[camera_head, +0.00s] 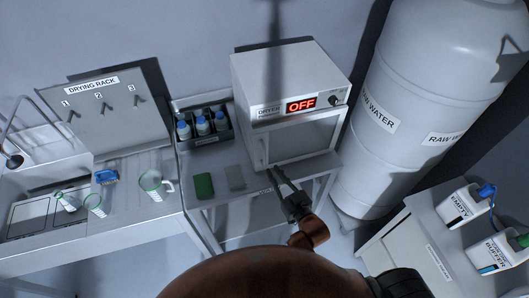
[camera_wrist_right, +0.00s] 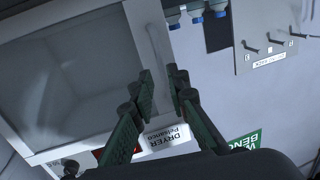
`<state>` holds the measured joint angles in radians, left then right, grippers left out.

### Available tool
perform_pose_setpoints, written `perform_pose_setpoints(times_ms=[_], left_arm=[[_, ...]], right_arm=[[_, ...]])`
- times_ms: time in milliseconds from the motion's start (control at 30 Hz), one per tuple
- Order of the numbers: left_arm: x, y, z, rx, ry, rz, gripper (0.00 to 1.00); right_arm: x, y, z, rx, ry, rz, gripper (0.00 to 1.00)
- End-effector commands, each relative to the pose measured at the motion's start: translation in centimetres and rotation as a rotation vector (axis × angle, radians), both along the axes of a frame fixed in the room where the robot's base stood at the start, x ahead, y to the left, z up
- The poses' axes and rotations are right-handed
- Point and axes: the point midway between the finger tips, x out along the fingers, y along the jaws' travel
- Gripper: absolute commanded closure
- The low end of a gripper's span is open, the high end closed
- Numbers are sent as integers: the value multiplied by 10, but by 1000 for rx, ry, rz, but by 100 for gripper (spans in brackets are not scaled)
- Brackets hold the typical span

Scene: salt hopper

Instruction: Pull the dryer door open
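The dryer (camera_head: 290,75) is a white box with a red "OFF" display, standing on a side table. Its door (camera_head: 305,140) has a grey window and looks shut; in the right wrist view the door (camera_wrist_right: 65,80) fills the left side. A pale vertical handle (camera_wrist_right: 155,45) runs along the door's edge there. My right gripper (camera_head: 274,170) is in front of the door's lower left part. In the right wrist view my right gripper (camera_wrist_right: 161,76) has its fingers apart, near the handle's end; contact cannot be told. My left gripper is not in view.
A green block (camera_head: 204,185) and a grey block (camera_head: 235,178) lie on the table left of the door. A bottle rack (camera_head: 203,126) stands behind them. A large raw water tank (camera_head: 410,110) stands close to the dryer's right. Glassware stands on the left bench.

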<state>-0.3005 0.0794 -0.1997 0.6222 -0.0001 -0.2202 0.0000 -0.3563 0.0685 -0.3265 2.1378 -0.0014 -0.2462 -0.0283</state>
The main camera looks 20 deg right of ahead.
Motion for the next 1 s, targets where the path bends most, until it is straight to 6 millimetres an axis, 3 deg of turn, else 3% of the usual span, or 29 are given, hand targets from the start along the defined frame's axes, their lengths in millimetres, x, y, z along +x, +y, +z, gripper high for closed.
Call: perform_pose_setpoints(times_ms=[33, 133, 600, 1000], left_arm=[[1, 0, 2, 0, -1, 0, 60], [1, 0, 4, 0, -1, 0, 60], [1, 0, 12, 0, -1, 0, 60], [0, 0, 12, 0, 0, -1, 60]], right_arm=[[1, 2, 12, 6, -21, 2, 85], [7, 4, 20, 10, -39, 4, 85], [70, 19, 19, 10, -37, 4, 85], [76, 20, 18, 8, -36, 4, 87]])
